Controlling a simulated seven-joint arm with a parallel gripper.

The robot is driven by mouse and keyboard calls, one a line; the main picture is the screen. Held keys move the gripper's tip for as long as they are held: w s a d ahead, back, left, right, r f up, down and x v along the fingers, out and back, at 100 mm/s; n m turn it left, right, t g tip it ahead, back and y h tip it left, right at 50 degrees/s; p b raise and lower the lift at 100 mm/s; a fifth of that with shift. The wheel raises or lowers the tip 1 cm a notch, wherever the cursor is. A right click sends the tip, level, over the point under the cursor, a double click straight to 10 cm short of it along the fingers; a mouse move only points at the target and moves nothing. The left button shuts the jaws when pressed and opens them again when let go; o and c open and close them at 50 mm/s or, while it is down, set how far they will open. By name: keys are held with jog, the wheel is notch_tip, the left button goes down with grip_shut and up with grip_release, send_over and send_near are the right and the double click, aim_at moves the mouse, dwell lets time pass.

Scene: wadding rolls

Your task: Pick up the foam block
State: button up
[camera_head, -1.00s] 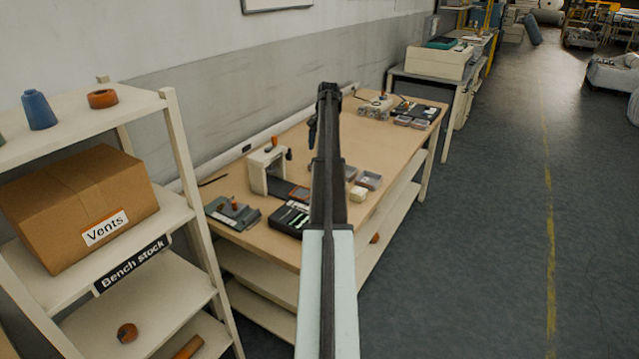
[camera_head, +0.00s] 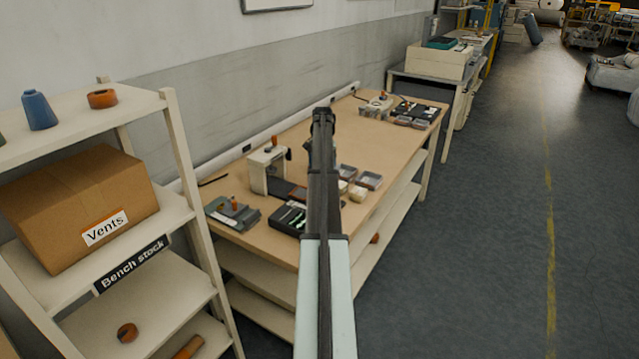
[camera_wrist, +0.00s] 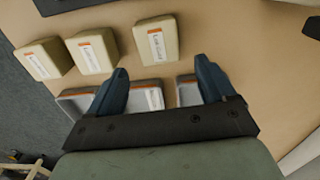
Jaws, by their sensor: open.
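Three beige blocks with white and orange labels lie in a row on the bench in the wrist view: a left one (camera_wrist: 44,61), a middle one (camera_wrist: 92,52) and a right one (camera_wrist: 157,40). Any of them may be the foam block; I cannot tell which. My gripper (camera_wrist: 161,68) is open and empty, its two blue fingers apart and pointing toward the right block, which appears just beyond the tips. The height gap is unclear. In the head view a small cream block (camera_head: 358,193) shows right of my arm, which hides part of the bench.
Grey trays (camera_wrist: 187,92) lie beneath and between the fingers in the wrist view. The wooden bench (camera_head: 290,137) also bears a cream press-like device (camera_head: 268,172) and a dark case (camera_head: 288,217). A shelf with a cardboard box (camera_head: 80,205) stands left.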

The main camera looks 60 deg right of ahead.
jog(key=shift+f, duration=2.65)
jog(key=c, duration=1)
